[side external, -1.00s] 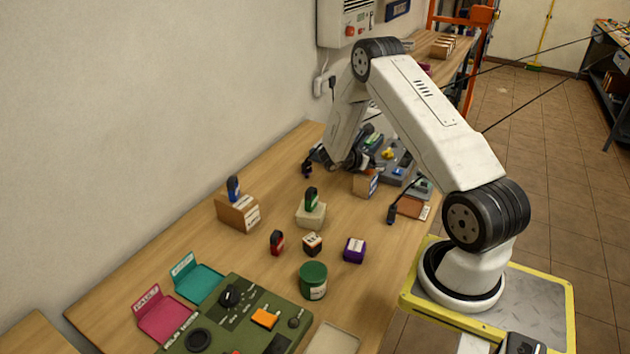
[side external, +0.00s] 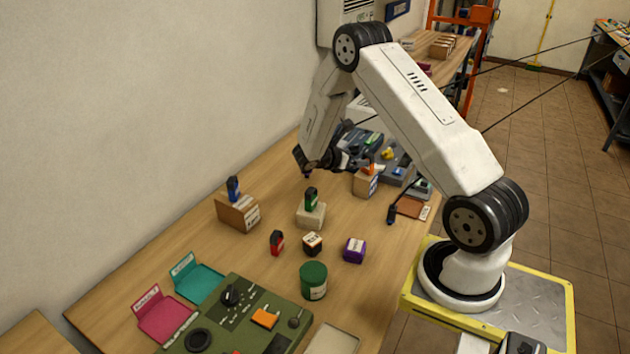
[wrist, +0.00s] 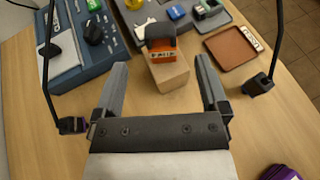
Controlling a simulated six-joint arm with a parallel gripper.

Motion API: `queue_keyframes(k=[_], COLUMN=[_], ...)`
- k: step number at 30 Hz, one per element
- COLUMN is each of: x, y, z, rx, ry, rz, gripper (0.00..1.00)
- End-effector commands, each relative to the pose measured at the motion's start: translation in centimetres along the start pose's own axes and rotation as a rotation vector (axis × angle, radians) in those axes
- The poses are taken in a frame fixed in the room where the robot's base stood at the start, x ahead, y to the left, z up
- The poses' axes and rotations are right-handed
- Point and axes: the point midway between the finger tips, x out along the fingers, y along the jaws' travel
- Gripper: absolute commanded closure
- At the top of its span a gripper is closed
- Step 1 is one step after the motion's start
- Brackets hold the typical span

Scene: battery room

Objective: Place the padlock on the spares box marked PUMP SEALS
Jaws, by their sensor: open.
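An orange padlock (wrist: 161,53) with a dark shackle and a pale label stands upright on a light wooden box (wrist: 172,76). In the side view this padlock (side external: 371,169) sits on top of the tan box (side external: 364,185); the writing on the box is too small to read. My gripper (wrist: 162,65) is open and empty. In the wrist view its two fingers are spread to the left and right, short of the padlock, with clear space around it. In the side view my gripper (side external: 348,157) is left of the box.
Other boxes carry blue (side external: 233,188) and green (side external: 311,197) padlock-like items. A red one (side external: 276,242), a purple block (side external: 354,250) and a green can (side external: 313,281) stand in front. Black plugs on cables (wrist: 73,125) (wrist: 258,84) flank my gripper. A brown tray (wrist: 234,47) lies right.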

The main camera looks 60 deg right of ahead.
Motion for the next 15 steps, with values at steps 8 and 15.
queue_keyframes(k=[8,15], x=[-2.9,-3.4], y=[0.0,-0.1], z=[0.0,0.0], rx=[-0.002,-0.002], ry=[0.000,0.000], rz=[0.000,-0.001], gripper=[0.06,0.06])
